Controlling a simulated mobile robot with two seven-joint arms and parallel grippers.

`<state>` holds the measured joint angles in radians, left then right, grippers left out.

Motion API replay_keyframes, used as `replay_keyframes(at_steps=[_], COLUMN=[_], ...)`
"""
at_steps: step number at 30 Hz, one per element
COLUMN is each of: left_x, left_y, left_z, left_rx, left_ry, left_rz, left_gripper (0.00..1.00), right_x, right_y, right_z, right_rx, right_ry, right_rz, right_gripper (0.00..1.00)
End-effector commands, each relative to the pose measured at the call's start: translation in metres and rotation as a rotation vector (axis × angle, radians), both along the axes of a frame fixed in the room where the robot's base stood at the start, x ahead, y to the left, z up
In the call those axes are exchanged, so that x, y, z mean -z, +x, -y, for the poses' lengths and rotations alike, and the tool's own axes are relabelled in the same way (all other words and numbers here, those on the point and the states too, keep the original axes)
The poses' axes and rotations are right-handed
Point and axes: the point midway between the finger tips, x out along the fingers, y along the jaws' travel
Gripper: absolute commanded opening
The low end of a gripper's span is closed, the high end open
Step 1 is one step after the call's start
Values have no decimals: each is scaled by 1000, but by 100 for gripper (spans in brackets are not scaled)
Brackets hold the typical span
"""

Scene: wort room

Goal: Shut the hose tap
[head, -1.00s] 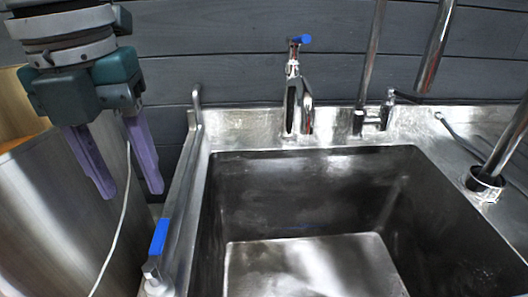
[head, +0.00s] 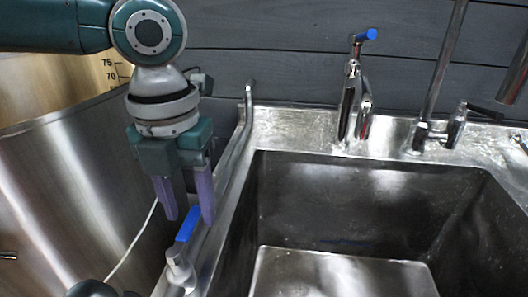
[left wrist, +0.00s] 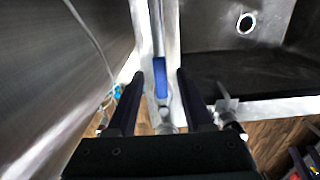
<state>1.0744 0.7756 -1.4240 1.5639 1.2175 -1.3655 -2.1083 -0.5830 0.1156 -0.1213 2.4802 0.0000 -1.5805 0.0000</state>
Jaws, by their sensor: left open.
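The hose tap has a blue lever (head: 187,224) on a pale metal body (head: 180,268) at the left rim of the sink. The lever points up and away in the head view, roughly in line with the pipe beside the rim. My left gripper (head: 189,217) is open, with its purple fingers pointing down just above and behind the lever. In the left wrist view the blue lever (left wrist: 160,78) shows between the two dark fingers (left wrist: 159,90), apart from both.
The steel sink (head: 340,155) is empty. A tall faucet (head: 350,105) with a blue handle stands on its back rim, beside other pipes. A large steel tank (head: 60,190) is close on the left, with a thin white hose (head: 132,246) in the gap.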

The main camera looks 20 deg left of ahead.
Motion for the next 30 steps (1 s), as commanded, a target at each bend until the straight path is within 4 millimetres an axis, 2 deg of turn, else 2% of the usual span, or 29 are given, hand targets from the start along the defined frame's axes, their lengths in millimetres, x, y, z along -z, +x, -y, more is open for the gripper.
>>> replay_keyframes(at_steps=[5, 18, 30], left_x=[0, 0, 0], left_y=[0, 0, 0], left_z=[0, 0, 0], left_rx=[0, -1, -1], left_ry=[0, 1, 1], left_rz=[0, 0, 0], left_gripper=[50, 1, 0], right_x=[0, 0, 0], right_y=[1, 1, 1], right_z=[1, 3, 2], right_rx=[1, -3, -4], right_ry=[-2, -9, -8], right_rz=[2, 3, 3], right_gripper=[52, 52, 52])
